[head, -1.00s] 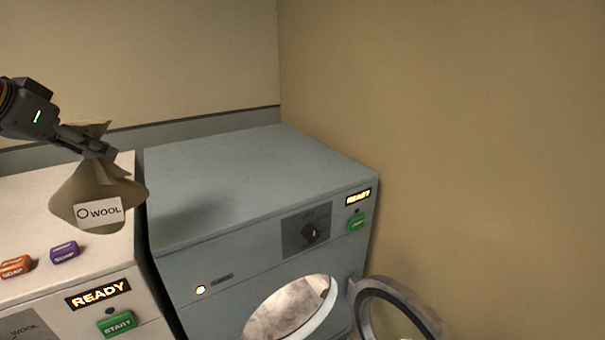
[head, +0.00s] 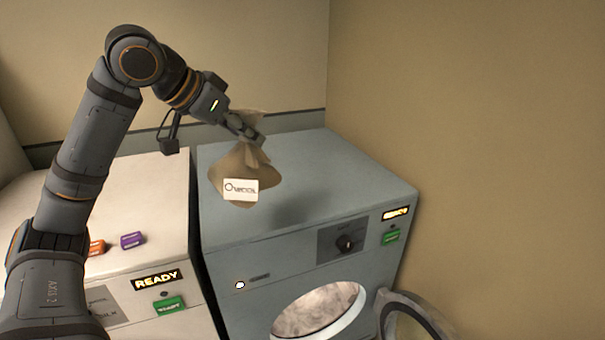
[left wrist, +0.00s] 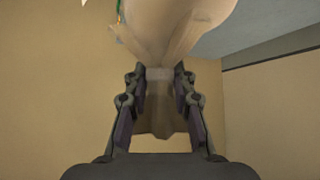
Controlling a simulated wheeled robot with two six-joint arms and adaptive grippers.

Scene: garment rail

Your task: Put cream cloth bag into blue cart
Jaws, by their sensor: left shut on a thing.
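The cream cloth bag (head: 240,172) looks tan in this light and carries a white label reading WOOL. My left gripper (head: 252,138) is shut on its gathered neck, and the bag hangs below it, in front of or over the grey-blue machine's top. In the left wrist view the bag (left wrist: 180,25) fills the top middle, and its neck is between the fingers of the gripper (left wrist: 160,85). No blue cart is in view. My right gripper is not in view.
The grey-blue machine (head: 330,185) has an open round door (head: 405,318) at lower right. A white machine (head: 150,200) stands at left, with an orange box (head: 97,248) and a purple box (head: 132,240) on top. Walls close off the back and right.

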